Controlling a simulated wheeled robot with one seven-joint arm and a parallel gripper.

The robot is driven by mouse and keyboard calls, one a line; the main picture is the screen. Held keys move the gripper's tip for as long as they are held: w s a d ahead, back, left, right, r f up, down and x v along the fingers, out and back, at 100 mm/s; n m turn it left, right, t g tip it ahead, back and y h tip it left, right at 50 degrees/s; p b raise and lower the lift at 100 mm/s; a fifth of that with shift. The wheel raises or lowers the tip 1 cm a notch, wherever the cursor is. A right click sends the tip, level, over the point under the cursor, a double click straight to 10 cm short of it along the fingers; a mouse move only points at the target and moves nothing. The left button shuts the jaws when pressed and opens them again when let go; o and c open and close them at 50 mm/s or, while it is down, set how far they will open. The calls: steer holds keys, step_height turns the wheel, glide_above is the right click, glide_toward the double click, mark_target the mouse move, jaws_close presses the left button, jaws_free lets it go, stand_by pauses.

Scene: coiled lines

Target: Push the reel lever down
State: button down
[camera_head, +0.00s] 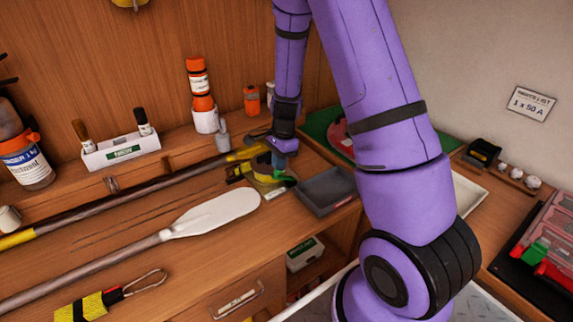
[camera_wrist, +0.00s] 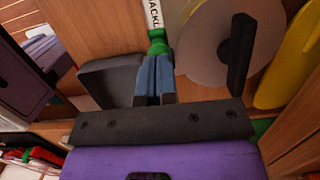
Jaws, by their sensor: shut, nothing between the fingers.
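The reel (camera_head: 264,177) sits on the wooden bench beneath my gripper (camera_head: 281,160), partly hidden by it in the head view. In the wrist view the reel shows as a pale disc (camera_wrist: 205,55) with a black bar (camera_wrist: 240,52) across its face. A green piece (camera_wrist: 158,42), which looks like the lever's end, is right at the tips of my gripper (camera_wrist: 156,62). It also shows as a small green spot (camera_head: 289,180) in the head view. The blue fingers are together with nothing between them. I cannot tell whether they touch the green piece.
A dark grey open tray (camera_head: 328,191) stands just right of the reel. A white-bladed paddle (camera_head: 215,214) and a long pole (camera_head: 130,191) lie to the left. An orange-capped bottle (camera_head: 200,95) stands behind. A yellow float (camera_head: 82,306) lies at the front left.

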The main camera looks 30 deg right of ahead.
mark_target(272, 177)
steer(key=shift+a+f+h, duration=0.5)
steer(key=shift+a+h, duration=0.35)
steer(key=shift+h, duration=0.15)
steer(key=shift+a+f, duration=0.7)
steer(key=shift+d, duration=0.1)
steer(key=shift+d+r, duration=0.1)
steer(key=shift+d, duration=0.65)
steer(key=shift+r, duration=0.1)
